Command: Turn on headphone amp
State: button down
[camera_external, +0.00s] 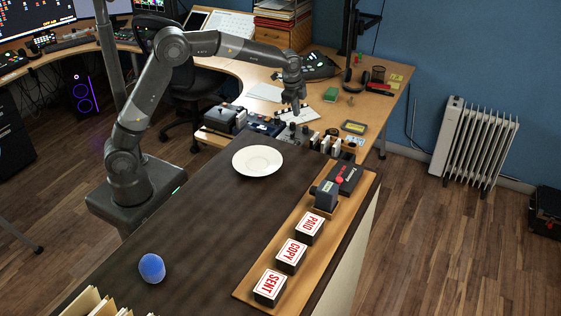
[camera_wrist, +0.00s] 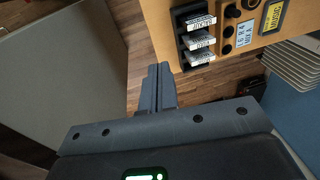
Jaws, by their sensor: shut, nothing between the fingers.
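My gripper (camera_external: 296,109) is at the end of the outstretched arm, above the row of small devices at the far end of the dark desk. In the wrist view its two fingers (camera_wrist: 159,68) lie together, shut and empty, over the wood floor beside a wooden board. The headphone amp cannot be told for certain by its label. Small dark devices with knobs (camera_external: 291,135) stand in the row below my gripper. In the wrist view several dark round knobs (camera_wrist: 229,30) sit on the board, right of the fingertips and apart from them.
A black rack with labelled white-topped pieces (camera_wrist: 197,38) is close to the fingertips. Yellow-edged (camera_wrist: 273,17) and pale blue labels (camera_wrist: 244,33) lie beyond it. A white plate (camera_external: 258,161) sits on the dark desk. Stamps (camera_external: 291,256) line the right edge; a radiator (camera_external: 474,140) stands by the wall.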

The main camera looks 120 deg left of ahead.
send_over(297, 142)
jog(key=d, duration=0.1)
notch_tip(297, 142, down, 7)
jog(key=shift+s+d+f+g, duration=0.1)
jog(key=shift+d+f+g, duration=0.1)
jog(key=shift+g, duration=0.2)
jog(key=f, duration=0.4)
jog(key=a+f, duration=0.1)
jog(key=f, duration=0.9)
jog(key=shift+a, duration=0.3)
jog(key=shift+f, duration=0.15)
jog(key=shift+d, duration=0.15)
